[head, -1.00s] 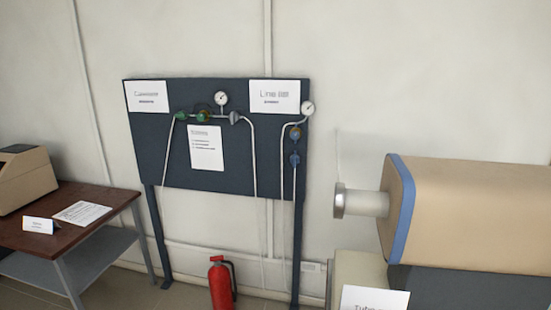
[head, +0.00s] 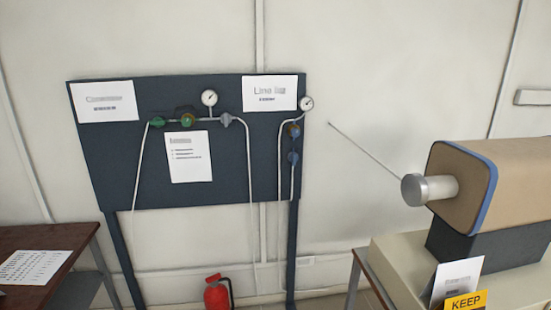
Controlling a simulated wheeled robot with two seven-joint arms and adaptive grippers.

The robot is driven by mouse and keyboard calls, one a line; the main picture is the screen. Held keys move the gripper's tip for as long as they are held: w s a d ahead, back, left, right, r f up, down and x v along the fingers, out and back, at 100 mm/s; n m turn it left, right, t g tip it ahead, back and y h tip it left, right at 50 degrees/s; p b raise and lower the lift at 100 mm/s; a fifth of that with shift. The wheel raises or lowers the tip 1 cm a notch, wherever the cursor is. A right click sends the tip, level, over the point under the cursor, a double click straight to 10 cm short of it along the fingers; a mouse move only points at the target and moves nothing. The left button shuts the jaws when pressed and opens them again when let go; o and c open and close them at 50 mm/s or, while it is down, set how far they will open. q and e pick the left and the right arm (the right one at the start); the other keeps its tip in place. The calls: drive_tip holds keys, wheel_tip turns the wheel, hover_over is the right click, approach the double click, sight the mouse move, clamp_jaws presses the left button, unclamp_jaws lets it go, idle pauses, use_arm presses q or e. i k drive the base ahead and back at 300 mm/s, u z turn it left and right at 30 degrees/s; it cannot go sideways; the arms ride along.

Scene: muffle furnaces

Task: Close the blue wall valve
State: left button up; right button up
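A dark blue panel (head: 100,165) on legs stands against the wall in the head view. Near its right edge, under the "Line" sign (head: 269,92), is a small blue valve (head: 293,158) on a thin vertical pipe. Just above it sits another blue fitting with a brownish part (head: 293,131), below a round gauge (head: 306,104). I cannot tell whether either is open or closed. Green valves (head: 157,122) sit on a horizontal pipe at the panel's left. Neither of my grippers is in view.
A red fire extinguisher (head: 217,292) stands below the panel. A tan furnace (head: 470,185) with a metal end cap and thin rod is at right on a bench, with a yellow "KEEP" sign (head: 465,301). A brown table (head: 75,240) is at lower left.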

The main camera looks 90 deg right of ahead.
sight(294, 157)
drive_tip(key=z, duration=2.75)
drive_tip(key=i, duration=1.7)
drive_tip(key=z, duration=0.05)
